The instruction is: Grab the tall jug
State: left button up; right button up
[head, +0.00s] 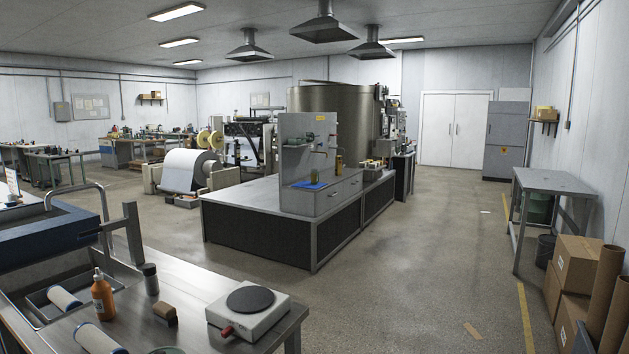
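I cannot make out a tall jug for certain in the head view. An orange bottle with a pale cap (103,297) stands upright on the near metal counter at the lower left. A small dark cylindrical container with a grey lid (151,281) stands to its right. A small amber container (339,164) stands on the grey bench unit in the middle of the room, too small to tell its shape. Neither of my grippers is in view.
A white hot plate (237,310) and a brown block (164,314) sit on the near counter (205,283), beside a sink. A long bench (246,199) stands mid-room. Cardboard boxes (576,260) and a metal table (553,181) line the right. The floor between is mostly clear.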

aim_at(314, 174)
jog(key=i+l+z, duration=0.4)
jog(key=i, duration=0.8)
jog(key=i+l+z, duration=0.15)
jog(key=i+z, duration=0.25)
jog(key=i, duration=0.85)
jog(key=i+j+u, duration=0.2)
jog(key=i+u, duration=0.3)
jog(key=i, duration=0.2)
jog(key=i+u, duration=0.45)
jog(key=i, duration=0.3)
jog(key=i+l+u, duration=0.5)
jog(key=i, duration=0.2)
jog(key=j, duration=0.1)
